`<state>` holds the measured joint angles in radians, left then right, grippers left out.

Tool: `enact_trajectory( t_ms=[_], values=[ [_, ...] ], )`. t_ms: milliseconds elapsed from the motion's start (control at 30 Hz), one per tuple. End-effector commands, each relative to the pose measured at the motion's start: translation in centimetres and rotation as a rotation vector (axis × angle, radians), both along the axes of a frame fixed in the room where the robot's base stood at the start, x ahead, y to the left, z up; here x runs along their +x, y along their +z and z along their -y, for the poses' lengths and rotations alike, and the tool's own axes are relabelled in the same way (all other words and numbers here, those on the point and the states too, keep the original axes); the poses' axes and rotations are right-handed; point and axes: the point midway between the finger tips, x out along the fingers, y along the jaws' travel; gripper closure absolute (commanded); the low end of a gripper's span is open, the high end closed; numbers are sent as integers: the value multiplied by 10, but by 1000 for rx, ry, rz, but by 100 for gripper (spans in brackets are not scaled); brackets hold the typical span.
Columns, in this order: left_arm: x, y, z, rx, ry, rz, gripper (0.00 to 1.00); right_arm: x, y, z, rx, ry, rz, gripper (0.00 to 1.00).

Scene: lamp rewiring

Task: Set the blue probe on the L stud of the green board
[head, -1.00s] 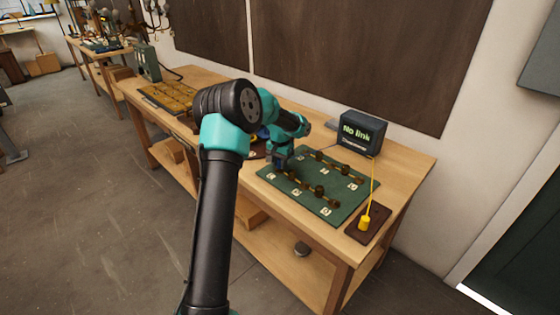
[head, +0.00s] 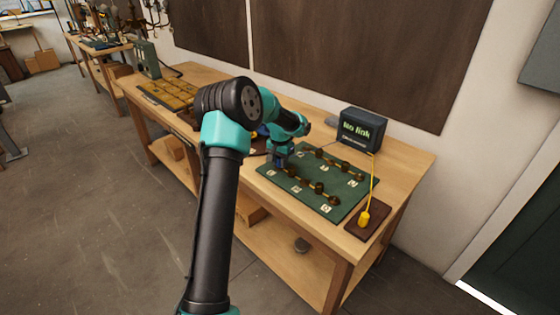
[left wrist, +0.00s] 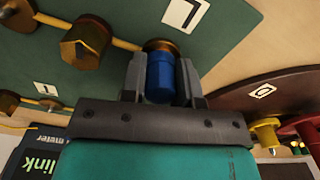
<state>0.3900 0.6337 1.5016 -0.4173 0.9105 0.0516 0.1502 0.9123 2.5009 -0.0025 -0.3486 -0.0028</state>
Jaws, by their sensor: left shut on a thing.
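The green board (head: 338,204) lies on the bench and carries brass studs with white letter tags, several joined by yellow links. My left gripper (head: 279,161) points down over the board's left corner. In the left wrist view, my left gripper (left wrist: 163,85) is shut on the blue probe (left wrist: 160,77). The probe's far end is at a brass stud (left wrist: 162,46) beside the L tag (left wrist: 186,13); I cannot tell whether it touches. My right gripper is not in view.
A dark meter box (head: 361,131) reading "No link" stands behind the board. A yellow probe (head: 365,218) with a yellow lead stands on a brown pad (head: 355,231) at the right. A tray of yellowish parts (head: 170,95) lies far left on the bench.

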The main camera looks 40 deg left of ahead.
Motion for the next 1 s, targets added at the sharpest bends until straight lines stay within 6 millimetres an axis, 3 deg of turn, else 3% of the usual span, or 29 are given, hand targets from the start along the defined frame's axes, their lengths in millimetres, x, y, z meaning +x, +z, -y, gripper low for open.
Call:
enact_trajectory(
  t_ms=[67, 100, 400, 767, 1000],
  values=[
    [0, -1, 0, 0, 0, 0, 94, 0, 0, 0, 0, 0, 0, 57],
    [0, -1, 0, 0, 0, 0, 68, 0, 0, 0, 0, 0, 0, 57],
    [0, -1, 0, 0, 0, 0, 42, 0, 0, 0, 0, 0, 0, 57],
    [0, 5, 0, 1, 0, 0, 42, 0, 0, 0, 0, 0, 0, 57],
    [1, 36, 0, 2, 0, 4, 42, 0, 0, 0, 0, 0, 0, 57]
  ],
)
